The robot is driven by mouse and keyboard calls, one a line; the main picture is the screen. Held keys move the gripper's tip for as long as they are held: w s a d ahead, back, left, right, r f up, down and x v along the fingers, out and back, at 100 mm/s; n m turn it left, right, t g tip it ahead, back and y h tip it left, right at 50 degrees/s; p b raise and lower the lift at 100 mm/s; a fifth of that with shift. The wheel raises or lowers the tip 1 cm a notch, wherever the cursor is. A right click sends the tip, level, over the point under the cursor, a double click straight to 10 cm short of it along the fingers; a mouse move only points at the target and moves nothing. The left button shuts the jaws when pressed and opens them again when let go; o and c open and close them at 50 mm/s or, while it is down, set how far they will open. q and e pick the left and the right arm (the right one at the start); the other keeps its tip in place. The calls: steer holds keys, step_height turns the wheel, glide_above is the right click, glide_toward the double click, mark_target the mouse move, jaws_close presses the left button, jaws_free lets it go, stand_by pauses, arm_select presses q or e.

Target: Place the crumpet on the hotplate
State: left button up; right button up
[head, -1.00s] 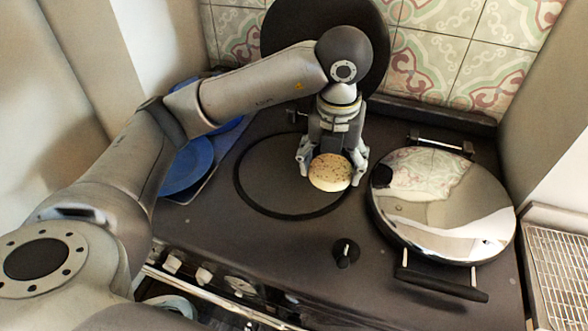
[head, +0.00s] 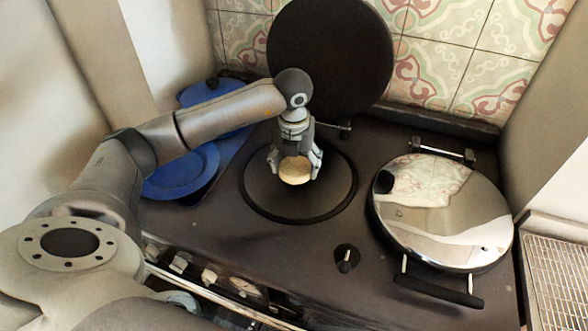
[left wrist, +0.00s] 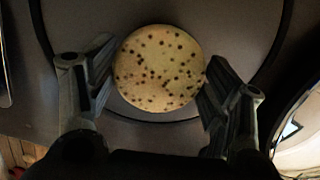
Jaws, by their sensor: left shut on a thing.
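The crumpet (head: 295,171) is a pale round disc; its brown-speckled top shows in the left wrist view (left wrist: 160,68). My left gripper (head: 296,168) is shut on it, with one finger at each side. In the head view the crumpet appears over the middle of the open hotplate (head: 300,206), a dark round plate with a black rim. I cannot tell whether the crumpet touches the plate. In the left wrist view the left gripper (left wrist: 155,85) has its fingers at the crumpet's left and right edges. My right gripper is not in view.
The raised dark lid (head: 330,55) stands behind the hotplate. A shiny closed lid (head: 440,215) with a front handle covers the right plate. A small black knob (head: 346,257) stands between them at the front. Blue dishes (head: 185,172) lie at the left. A wire rack (head: 560,270) is at the right.

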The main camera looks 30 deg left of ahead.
mark_target(294, 166)
arm_select(q)
steer(key=f+p, duration=0.1)
steer(key=f, duration=0.2)
steer(key=shift+a+f+p, duration=0.1)
steer(key=shift+a+p, duration=0.2)
steer(key=shift+p, duration=0.05)
steer(key=shift+f, duration=0.2)
steer(key=shift+f, duration=0.1)
steer(key=o, duration=0.3)
steer(key=shift+f, duration=0.1)
steer(key=o, duration=0.5)
